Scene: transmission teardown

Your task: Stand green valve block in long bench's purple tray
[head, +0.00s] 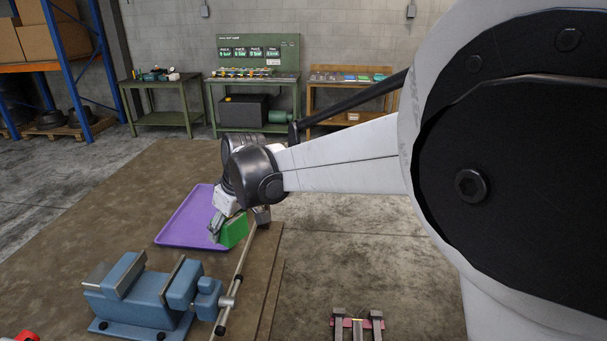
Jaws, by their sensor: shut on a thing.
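The green valve block (234,231) is between the fingers of my gripper (239,221), which is shut on it. My gripper and wrist hide its upper part. The purple tray (181,225) lies flat on the long brown bench (127,223). The block overlaps the tray's near right edge in the head view. I cannot tell whether the block touches the tray or hangs above it. The visible left part of the tray is empty. My arm hides some of its right side.
A blue vise (140,296) stands on the bench nearer to me, with its long handle rod (241,275) close to the block's right. A red part (27,337) shows at the lower left. Bare bench lies left of the tray. Several workbenches stand along the far wall.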

